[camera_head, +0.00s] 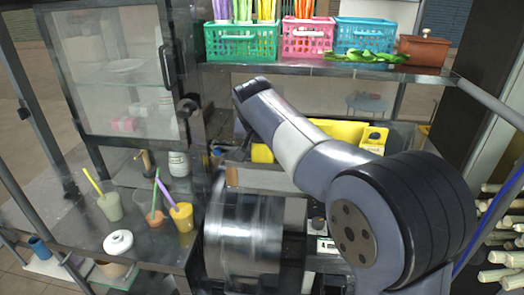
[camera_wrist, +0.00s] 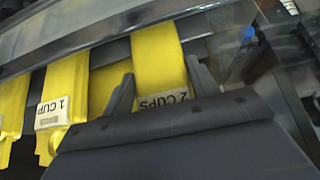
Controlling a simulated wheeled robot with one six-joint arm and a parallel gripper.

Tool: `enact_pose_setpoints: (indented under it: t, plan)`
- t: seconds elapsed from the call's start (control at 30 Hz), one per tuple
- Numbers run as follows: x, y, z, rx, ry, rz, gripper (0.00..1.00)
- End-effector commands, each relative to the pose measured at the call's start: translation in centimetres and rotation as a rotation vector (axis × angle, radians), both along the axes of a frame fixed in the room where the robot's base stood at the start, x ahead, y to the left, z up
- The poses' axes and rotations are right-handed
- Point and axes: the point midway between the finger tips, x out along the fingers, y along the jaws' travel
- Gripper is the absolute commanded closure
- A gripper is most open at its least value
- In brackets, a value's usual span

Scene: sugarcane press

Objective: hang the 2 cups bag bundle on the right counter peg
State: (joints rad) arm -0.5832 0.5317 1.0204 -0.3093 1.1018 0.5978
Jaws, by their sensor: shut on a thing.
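The yellow 2 cups bag bundle (camera_wrist: 160,55) is in the wrist view, its white "2 CUPS" label upside down near my gripper. My gripper (camera_wrist: 162,82) has one dark finger on each side of this bundle and is shut on it. The bundle's upper end runs up to a grey metal rail; I cannot tell whether it still hangs there. In the head view my arm hides the gripper and most of the yellow bundles. I cannot make out the right counter peg in either view.
A yellow 1 cup bundle (camera_wrist: 62,95) hangs close on the left. In the head view, a shelf above carries green (camera_head: 240,42), pink (camera_head: 307,40) and blue (camera_head: 362,38) baskets. Cups (camera_head: 181,216) stand on the left counter, beside a metal drum (camera_head: 243,235).

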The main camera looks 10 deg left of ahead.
Motion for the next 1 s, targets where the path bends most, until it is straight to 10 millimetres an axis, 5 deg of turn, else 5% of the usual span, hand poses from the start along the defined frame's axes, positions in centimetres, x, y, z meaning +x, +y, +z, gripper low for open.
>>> enact_pose_setpoints:
  t: [0.6, 0.63, 0.87, 1.0]
  plan:
    - [0.0, 0.0, -2.4, 0.0, 0.0, 0.0, 0.74]
    - [0.0, 0.0, -2.3, 0.0, 0.001, 0.0, 0.42]
    - [0.0, 0.0, -2.2, 0.0, 0.001, 0.0, 0.23]
    - [0.0, 0.0, -2.2, 0.0, 0.001, 0.0, 0.22]
